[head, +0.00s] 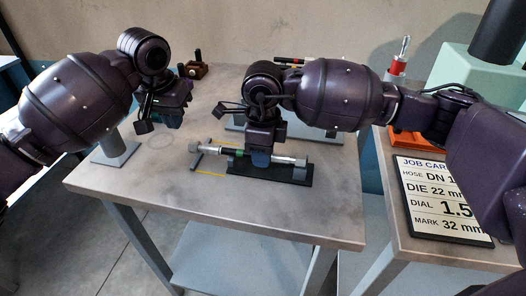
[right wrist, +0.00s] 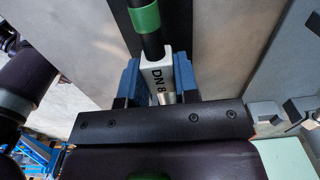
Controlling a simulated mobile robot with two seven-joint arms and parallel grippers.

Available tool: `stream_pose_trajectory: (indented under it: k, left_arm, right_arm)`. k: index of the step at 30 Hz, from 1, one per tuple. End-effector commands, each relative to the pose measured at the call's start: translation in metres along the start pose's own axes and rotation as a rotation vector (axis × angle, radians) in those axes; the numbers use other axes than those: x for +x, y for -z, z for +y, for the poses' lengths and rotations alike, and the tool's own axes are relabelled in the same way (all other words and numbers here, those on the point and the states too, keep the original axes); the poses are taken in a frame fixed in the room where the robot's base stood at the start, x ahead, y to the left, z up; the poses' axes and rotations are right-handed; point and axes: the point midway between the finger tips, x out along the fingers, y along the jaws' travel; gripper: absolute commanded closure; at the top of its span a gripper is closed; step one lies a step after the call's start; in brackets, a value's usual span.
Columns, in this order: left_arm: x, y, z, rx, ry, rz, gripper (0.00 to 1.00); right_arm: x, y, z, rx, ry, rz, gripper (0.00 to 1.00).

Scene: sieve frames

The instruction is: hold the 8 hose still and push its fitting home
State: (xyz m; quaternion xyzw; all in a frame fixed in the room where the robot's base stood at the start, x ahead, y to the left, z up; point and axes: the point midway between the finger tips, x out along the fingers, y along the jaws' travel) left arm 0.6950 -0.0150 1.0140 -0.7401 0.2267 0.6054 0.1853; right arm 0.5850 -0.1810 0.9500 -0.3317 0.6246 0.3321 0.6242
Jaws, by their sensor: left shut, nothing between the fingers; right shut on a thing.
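The 8 hose (right wrist: 148,45) is black with a green band (right wrist: 145,19). In the right wrist view it runs into a pale fitting marked DN 8 (right wrist: 155,73), with a silver part nearest the palm. My right gripper (head: 260,158) is shut on this fitting, a blue finger on each side. In the head view the green band (head: 237,154) lies left of the gripper and the silver end (head: 287,159) right of it, above a black base (head: 297,177). How deep the hose sits is hidden. My left gripper (head: 171,119) is shut and empty, above the table, left of the hose.
A grey post (head: 115,147) stands at the table's left edge. A small grey block (head: 195,147) is at the row's left end, near yellow table marks. Another hose (head: 292,61) lies at the back. A job card (head: 448,200) rests on the right bench. The table front is clear.

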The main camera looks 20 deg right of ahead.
Motion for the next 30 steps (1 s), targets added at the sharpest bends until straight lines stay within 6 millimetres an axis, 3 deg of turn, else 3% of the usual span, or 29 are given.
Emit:
stream_pose_trajectory:
  k: [11, 12, 17, 26, 30]
  left_arm:
    - [-0.005, 0.001, -0.001, 0.000, 0.000, 0.000, 1.00]
    - [-0.005, 0.001, -0.001, 0.000, 0.000, 0.000, 1.00]
    - [-0.005, 0.001, -0.001, 0.000, 0.000, 0.000, 1.00]
    - [-0.005, 0.001, -0.001, 0.000, 0.000, 0.000, 1.00]
    - [-0.005, 0.001, -0.001, 0.000, 0.000, 0.000, 1.00]
  right_arm:
    - [0.000, 0.000, 0.000, 0.000, 0.000, -0.001, 1.00]
    - [0.000, 0.000, 0.000, 0.000, 0.000, -0.001, 0.65]
    - [0.000, 0.000, 0.000, 0.000, 0.000, -0.001, 0.42]
    - [-0.002, 0.000, 0.000, 0.000, 0.001, 0.000, 0.42]
    - [-0.013, 0.000, -0.001, 0.000, 0.001, -0.002, 0.42]
